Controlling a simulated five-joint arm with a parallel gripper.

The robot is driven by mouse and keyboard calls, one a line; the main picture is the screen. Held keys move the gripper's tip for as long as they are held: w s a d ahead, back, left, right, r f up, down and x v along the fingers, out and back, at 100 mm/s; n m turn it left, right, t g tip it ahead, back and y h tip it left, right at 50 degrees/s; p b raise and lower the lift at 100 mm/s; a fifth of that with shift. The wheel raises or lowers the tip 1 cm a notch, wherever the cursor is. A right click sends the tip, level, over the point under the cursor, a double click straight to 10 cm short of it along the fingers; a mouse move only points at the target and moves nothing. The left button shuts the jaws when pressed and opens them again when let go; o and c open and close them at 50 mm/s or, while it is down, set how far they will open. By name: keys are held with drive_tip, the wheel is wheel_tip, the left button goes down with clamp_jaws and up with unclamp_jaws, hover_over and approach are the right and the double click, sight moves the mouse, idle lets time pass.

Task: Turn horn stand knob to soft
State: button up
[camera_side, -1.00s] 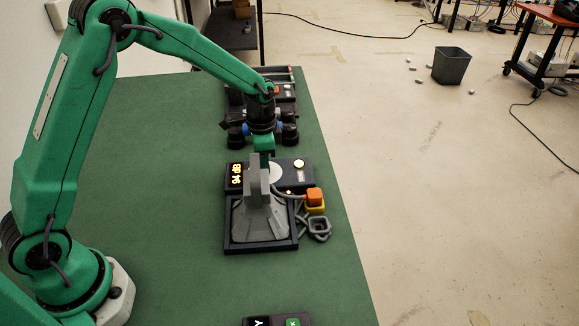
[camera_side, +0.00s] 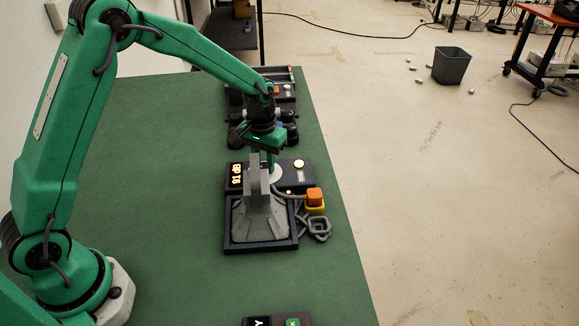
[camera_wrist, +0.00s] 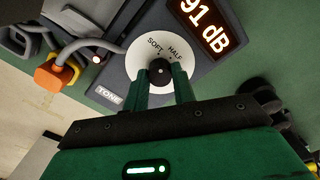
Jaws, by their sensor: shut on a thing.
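The black knob (camera_wrist: 159,72) sits at the centre of a white dial (camera_wrist: 126,62) on the dark box (camera_wrist: 135,15). The words SOFT and HALF show at the dial's far side; other markings are hidden behind my fingers. My gripper (camera_wrist: 160,80) has its two green fingers on either side of the knob, shut on it. I cannot tell exactly where the knob points. The lit display (camera_wrist: 203,20) reads 91 dB. In the side view, my gripper (camera_side: 270,160) reaches down to the dial, partly hidden by the grey stand (camera_side: 262,215).
A dark tray (camera_side: 227,247) holds the grey stand in front of the box. An orange and yellow block (camera_side: 315,197) with a grey cable lies at the right. Dark equipment (camera_side: 290,75) stands behind my gripper. The green table is clear at left.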

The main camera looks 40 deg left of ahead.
sight(264, 165)
drive_tip(key=shift+n, duration=1.1)
drive_tip(key=o, duration=1)
drive_tip(key=shift+r, duration=0.1)
wheel_tip(264, 165, up, 7)
drive_tip(key=shift+r, duration=0.35)
drive_tip(key=shift+r, duration=0.1)
